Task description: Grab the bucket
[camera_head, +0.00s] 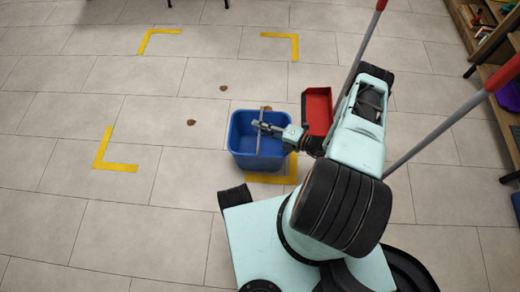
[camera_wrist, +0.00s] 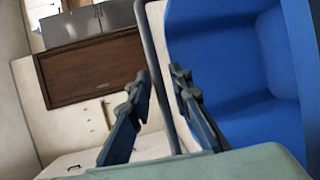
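The blue bucket (camera_head: 242,150) stands on the tiled floor, just left of my arm in the head view. A thin grey bar, apparently its handle (camera_head: 261,144), crosses above its opening. My gripper (camera_head: 257,124) is over the bucket, reaching in from the right. In the wrist view the fingers (camera_wrist: 159,75) are apart, with the grey bar (camera_wrist: 161,82) running between them. The blue bucket interior (camera_wrist: 235,70) fills the right side there, behind the right finger. Firm contact between fingers and bar cannot be made out.
A red open container (camera_head: 317,107) sits right of the bucket, close to my arm. Two grey poles with red grips rise near my arm. Yellow corner marks (camera_head: 104,155) and several brown spots (camera_head: 191,122) lie on the floor.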

